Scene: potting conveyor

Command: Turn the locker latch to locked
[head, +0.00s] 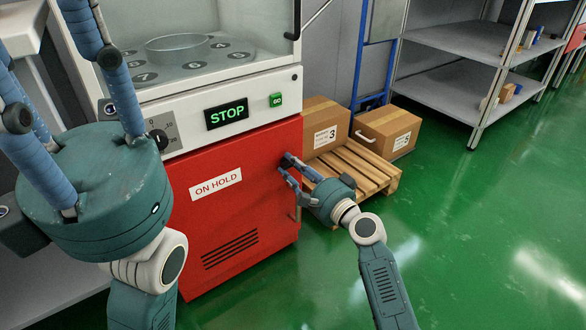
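The locker is the red cabinet door (232,232) marked ON HOLD, below the white machine front. My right gripper (284,164) is at the upper right edge of this door, with its fingertips close to the red surface. A small upright piece (296,214) shows at the door edge below the fingers. My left gripper (60,70) is large in the left foreground, its fingers spread wide and empty.
Above the door are a STOP display (227,114), a green GO button (276,99) and a dark knob (160,139). Grey shelves (450,88) stand at the back right. The green floor is clear at right.

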